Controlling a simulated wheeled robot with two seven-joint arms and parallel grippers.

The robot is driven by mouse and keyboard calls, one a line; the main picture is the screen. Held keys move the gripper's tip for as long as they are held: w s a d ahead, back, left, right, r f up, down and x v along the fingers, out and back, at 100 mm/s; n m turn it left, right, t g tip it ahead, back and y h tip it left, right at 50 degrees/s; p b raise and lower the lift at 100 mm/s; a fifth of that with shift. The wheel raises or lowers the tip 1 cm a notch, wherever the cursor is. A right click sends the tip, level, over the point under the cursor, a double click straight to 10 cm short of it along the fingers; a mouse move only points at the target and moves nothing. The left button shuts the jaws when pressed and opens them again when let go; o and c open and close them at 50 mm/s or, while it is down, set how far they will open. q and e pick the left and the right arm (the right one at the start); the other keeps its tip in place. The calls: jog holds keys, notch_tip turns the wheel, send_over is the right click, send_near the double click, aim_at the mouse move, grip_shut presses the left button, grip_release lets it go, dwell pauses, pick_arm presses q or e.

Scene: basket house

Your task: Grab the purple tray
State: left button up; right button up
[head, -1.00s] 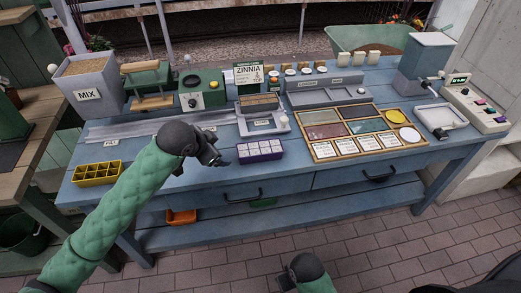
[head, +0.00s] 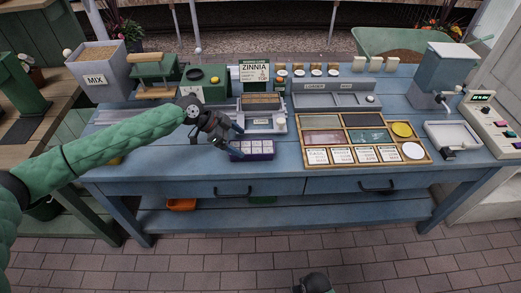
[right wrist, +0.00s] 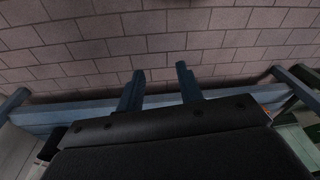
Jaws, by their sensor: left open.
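The purple tray (head: 258,156), a small box with a grid of pale cells, sits near the front edge of the blue bench. My left gripper (head: 234,140) is open at the tray's left end, its fingers pointing right toward it. The fingers overlap the tray's left edge in the head view; I cannot tell whether they touch it. My right gripper (right wrist: 159,85) is open and empty in the right wrist view, with bare brick floor beyond its fingers.
The blue bench (head: 200,172) holds a grey scale-like device (head: 264,122) just behind the tray. A yellow tray (head: 116,160) is mostly hidden behind my left arm. The bench front beside the purple tray is clear.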

aim_at(252, 147)
pick_arm(q)
jog(key=shift+p+x, duration=0.5)
jog(key=shift+x, duration=0.85)
jog(key=p+x, duration=0.2)
jog(key=x, duration=0.2)
jog(key=shift+d+r+p, duration=0.3)
jog(key=shift+r+p, duration=0.05)
jog(key=shift+p, duration=0.05)
jog(key=shift+d+f, duration=0.35)
jog(key=shift+f, duration=0.2)
jog(key=c, duration=1.2)
pick_arm(e)
notch_tip(252, 147, down, 13)
jog(key=s+d, duration=0.2)
jog(key=s, duration=0.1)
jog(key=shift+d+r, duration=0.2)
jog(key=shift+d, duration=0.15)
pick_arm(q)
jog(key=shift+r, duration=0.2)
pick_arm(e)
jog(key=shift+f, duration=0.1)
